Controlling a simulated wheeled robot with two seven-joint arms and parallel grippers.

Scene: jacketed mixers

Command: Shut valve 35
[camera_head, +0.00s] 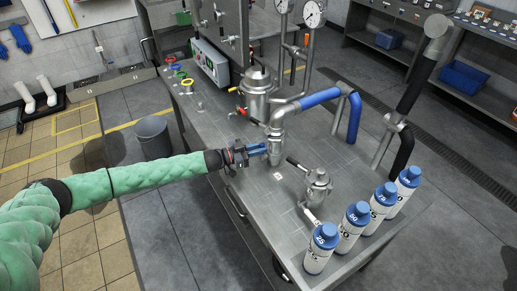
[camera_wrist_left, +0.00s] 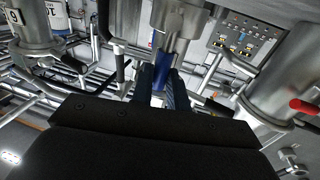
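My left gripper (camera_head: 257,149) reaches in from the left at the vertical metal pipe fitting (camera_head: 275,145) below the bend of the blue-sleeved pipe. In the left wrist view its two dark fingers (camera_wrist_left: 163,88) stand close on either side of a blue handle (camera_wrist_left: 161,66), under a steel fitting (camera_wrist_left: 180,22). The fingers appear shut on this handle; their tips are partly hidden. I cannot read a number 35 on any valve. A small white tag (camera_head: 279,177) lies on the table near the fitting. My right gripper is not in view.
A steel mixer vessel (camera_head: 257,92) with a red-handled valve stands behind the gripper. A smaller vessel (camera_head: 318,184) stands to its right. Several blue-capped bottles (camera_head: 322,249) line the table's near right edge. A grey bucket (camera_head: 153,138) stands on the floor at left.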

